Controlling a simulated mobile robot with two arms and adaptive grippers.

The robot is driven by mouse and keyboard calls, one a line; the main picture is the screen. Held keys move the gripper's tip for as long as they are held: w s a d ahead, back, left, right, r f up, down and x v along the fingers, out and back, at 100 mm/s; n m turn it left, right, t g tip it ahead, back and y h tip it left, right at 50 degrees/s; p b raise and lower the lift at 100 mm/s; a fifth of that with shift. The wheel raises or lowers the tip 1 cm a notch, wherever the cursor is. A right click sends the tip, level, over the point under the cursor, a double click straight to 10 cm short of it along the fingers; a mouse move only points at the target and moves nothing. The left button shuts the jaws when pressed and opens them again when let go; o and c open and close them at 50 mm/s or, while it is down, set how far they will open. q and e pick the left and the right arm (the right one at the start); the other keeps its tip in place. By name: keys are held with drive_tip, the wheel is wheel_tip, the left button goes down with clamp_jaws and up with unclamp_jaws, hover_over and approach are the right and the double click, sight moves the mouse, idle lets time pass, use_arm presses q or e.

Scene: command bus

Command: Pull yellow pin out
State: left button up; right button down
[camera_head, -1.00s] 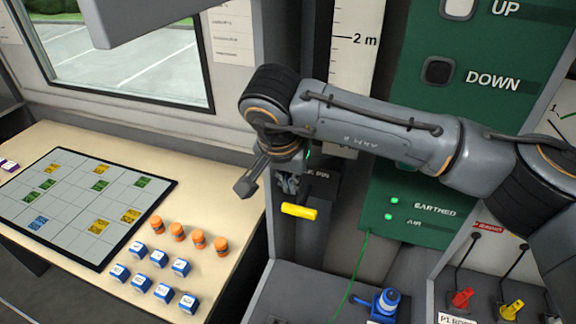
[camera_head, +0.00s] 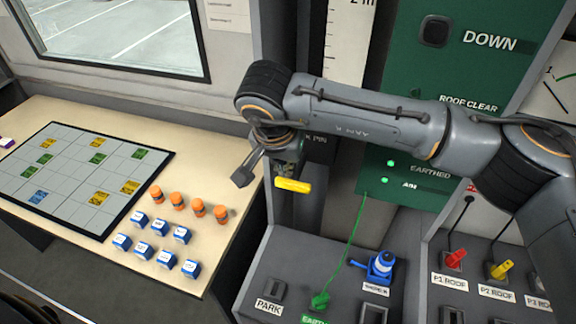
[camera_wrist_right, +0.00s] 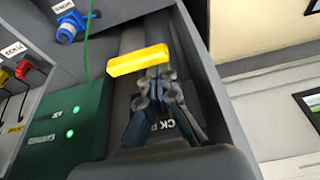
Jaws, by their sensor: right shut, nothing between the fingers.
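The yellow pin (camera_head: 293,186) is a short bright yellow bar. It lies crosswise in front of the dark upright panel under the "PIN" label. In the right wrist view the yellow pin (camera_wrist_right: 138,61) spans the area just beyond my fingertips. My right gripper (camera_head: 286,169) points at the panel right beside the pin, and its wrist partly hides the fingers. In the wrist view the right gripper (camera_wrist_right: 158,76) has its fingers together with nothing held. The tips overlap the pin's lower edge in the picture; I cannot tell whether they touch it.
A console with a blue plug (camera_head: 380,267), a green cable (camera_head: 350,250) and red and yellow levers (camera_head: 456,259) stands below right. A desk with a grid board (camera_head: 75,178), orange cylinders and blue blocks is at left. A green panel (camera_head: 455,70) rises behind my arm.

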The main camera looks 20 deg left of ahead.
drive_tip(key=shift+s+a, duration=0.1)
drive_tip(key=shift+s, duration=0.95)
drive_tip(key=shift+w, duration=0.15)
drive_tip(key=shift+w+f, duration=0.1)
drive_tip(key=shift+w, duration=0.05)
use_arm(q)
drive_tip(key=r+p, duration=0.2)
drive_tip(key=p, duration=0.1)
drive_tip(key=shift+s+d+r, duration=0.1)
drive_tip(key=shift+s+r, duration=0.15)
drive_tip(key=shift+r, duration=0.15)
use_arm(e)
drive_tip(key=v, duration=1)
